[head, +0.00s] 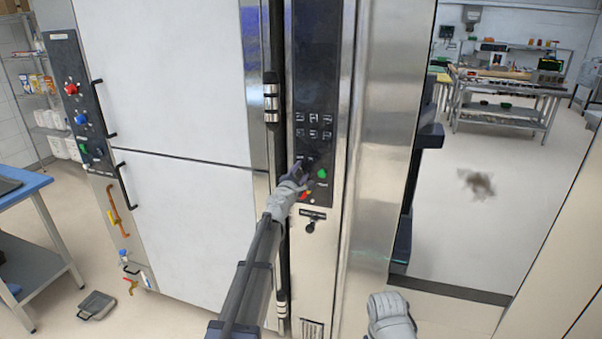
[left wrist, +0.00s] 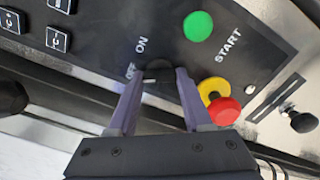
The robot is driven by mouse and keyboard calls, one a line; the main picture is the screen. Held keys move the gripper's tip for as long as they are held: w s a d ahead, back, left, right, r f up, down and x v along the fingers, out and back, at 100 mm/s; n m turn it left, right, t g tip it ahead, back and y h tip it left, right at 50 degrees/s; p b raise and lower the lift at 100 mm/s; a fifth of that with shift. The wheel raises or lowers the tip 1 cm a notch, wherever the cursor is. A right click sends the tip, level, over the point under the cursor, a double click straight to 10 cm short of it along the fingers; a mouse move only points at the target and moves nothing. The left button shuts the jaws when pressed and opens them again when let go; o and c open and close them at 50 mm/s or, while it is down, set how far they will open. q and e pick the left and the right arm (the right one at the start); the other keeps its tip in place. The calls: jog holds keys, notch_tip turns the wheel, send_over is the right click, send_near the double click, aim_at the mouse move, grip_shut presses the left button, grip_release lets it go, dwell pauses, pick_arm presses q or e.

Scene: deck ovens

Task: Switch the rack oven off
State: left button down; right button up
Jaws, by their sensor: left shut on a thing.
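The rack oven's dark control panel (head: 318,100) is on a tall steel front in the head view. A black rotary knob (left wrist: 158,70) sits by the ON and OFF labels in the left wrist view. My left gripper (head: 304,168) is at the panel, and its two purple-grey fingers (left wrist: 156,88) are shut on the knob from both sides. A short white mark shows on the knob's left side, near the OFF label. The fingers partly hide the knob. My right gripper (head: 391,312) is low at the bottom right, away from the panel; its fingers cannot be made out.
A green START button (left wrist: 198,26) and a red stop button (left wrist: 222,111) on a yellow collar sit close beside the knob. A small black knob (left wrist: 303,122) is lower on the steel. White oven doors (head: 165,80) stand left. Open floor (head: 480,235) lies right.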

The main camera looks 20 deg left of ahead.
pick_arm(q)
jog(key=shift+c, duration=1.6)
grip_release()
jog(key=shift+s, duration=0.1)
jog(key=s, duration=0.7)
jog(key=shift+s+a, duration=0.15)
jog(key=shift+s, duration=0.2)
